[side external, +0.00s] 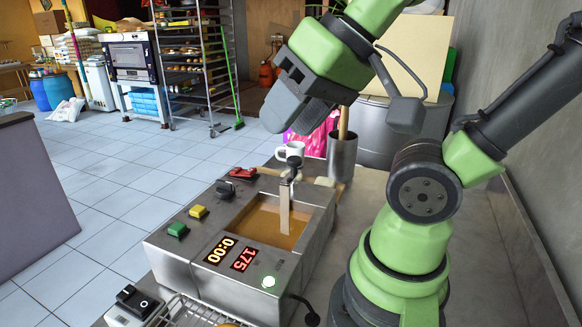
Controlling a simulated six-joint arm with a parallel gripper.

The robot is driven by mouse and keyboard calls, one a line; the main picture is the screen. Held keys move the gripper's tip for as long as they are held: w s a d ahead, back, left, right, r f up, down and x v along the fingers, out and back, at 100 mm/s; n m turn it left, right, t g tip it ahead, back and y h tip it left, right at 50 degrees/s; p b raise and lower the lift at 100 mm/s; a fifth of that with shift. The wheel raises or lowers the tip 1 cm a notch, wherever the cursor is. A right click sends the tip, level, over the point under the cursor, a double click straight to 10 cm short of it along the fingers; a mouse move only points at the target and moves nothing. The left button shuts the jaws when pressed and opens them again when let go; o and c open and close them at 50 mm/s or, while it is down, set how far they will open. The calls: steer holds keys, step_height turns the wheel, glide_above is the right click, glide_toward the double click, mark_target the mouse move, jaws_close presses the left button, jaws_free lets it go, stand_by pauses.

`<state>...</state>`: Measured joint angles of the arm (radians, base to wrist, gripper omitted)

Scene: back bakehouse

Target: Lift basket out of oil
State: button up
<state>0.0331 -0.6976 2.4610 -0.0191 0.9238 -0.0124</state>
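The steel fryer (170,262) stands on the bench with brown oil (262,222) in its well. Its displays read 0:00 and 175.
A white mug (289,158) and a steel pot (342,160) stand behind the fryer. Red (243,172), yellow (198,211) and green (178,229) controls line its left side. A switch box (134,304) and wire rack (190,316) are in front. Bench right of the fryer is mostly clear.

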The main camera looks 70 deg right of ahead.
steer(key=shift+o, duration=1.2)
steer(key=w+d+f+m+g+h, duration=0.1)
steer(key=w+d+g, duration=0.3)
steer(key=d, duration=0.5)
steer(key=shift+w+d+m+h, duration=0.4)
steer(key=shift+w+m, duration=0.5)
steer(key=shift+w, duration=0.35)
steer(key=m+g, duration=0.2)
steer(key=g, duration=0.1)
glide_above(294, 158)
step_height(294, 158, down, 4)
steer(key=shift+s+f, duration=0.1)
steer(key=shift+f, duration=0.3)
step_height(294, 158, down, 9)
steer(key=shift+f, duration=0.1)
